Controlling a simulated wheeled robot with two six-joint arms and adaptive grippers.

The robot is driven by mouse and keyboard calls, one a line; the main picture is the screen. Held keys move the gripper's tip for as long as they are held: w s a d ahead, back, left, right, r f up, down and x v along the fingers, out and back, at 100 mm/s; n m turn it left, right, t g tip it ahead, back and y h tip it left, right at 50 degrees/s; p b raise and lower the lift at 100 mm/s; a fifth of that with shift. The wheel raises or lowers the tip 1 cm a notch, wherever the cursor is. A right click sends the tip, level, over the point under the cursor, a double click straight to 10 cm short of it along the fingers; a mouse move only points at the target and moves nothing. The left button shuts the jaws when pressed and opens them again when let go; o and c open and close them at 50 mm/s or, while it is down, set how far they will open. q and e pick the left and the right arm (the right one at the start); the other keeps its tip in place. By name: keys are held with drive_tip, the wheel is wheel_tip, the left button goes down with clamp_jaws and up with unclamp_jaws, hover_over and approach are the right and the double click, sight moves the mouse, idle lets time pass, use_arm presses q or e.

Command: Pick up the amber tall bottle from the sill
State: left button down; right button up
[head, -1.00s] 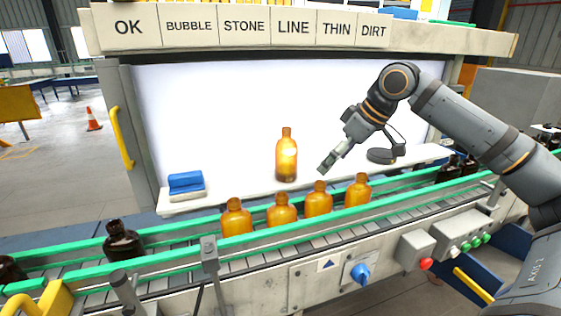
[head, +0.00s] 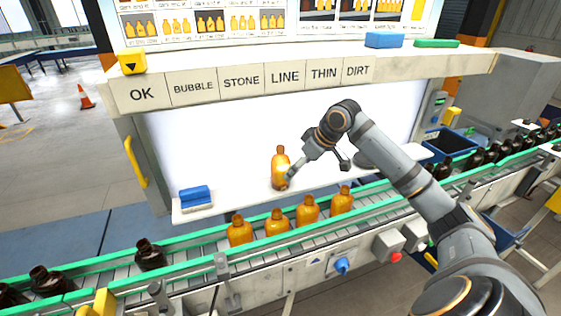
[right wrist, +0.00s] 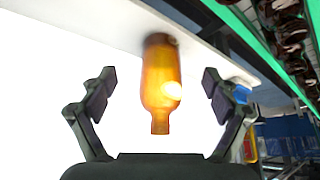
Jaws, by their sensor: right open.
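The amber tall bottle (head: 280,168) stands upright on the white sill (head: 240,200) in front of the lit panel. In the right wrist view the amber tall bottle (right wrist: 160,82) appears neck down in the picture, between the spread fingers. My right gripper (head: 289,176) is at the bottle's right side in the head view. In the right wrist view my right gripper (right wrist: 158,90) is open, with a gap between each finger pad and the glass. My left gripper is not in view.
A blue-and-white block (head: 196,197) sits at the sill's left end. Several amber bottles (head: 277,223) stand on the conveyor below, with dark bottles (head: 150,255) further along it. The labelled shelf (head: 250,80) overhangs the sill. A dark round object (head: 372,158) is behind my right arm.

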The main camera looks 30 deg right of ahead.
sight(288, 160)
drive_tip(key=w, duration=0.1)
drive_tip(key=w+a+p, duration=0.1)
drive_tip(key=shift+w+a+r+p, duration=0.1)
drive_tip(key=shift+w+a+p, duration=0.05)
drive_tip(key=shift+w+p, duration=0.2)
drive_tip(key=shift+w, duration=0.35)
drive_tip(key=shift+w+a+p, duration=0.2)
drive_tip(key=shift+w+p, duration=0.05)
drive_tip(key=shift+p, duration=0.05)
drive_tip(key=p+x, duration=0.1)
drive_tip(key=x, duration=0.3)
drive_tip(key=shift+f, duration=0.25)
drive_tip(key=shift+w+f, duration=0.2)
drive_tip(key=shift+f, duration=0.2)
drive_tip(key=shift+s+r, duration=0.1)
drive_tip(key=shift+s, duration=0.05)
drive_tip(key=c, duration=1.4)
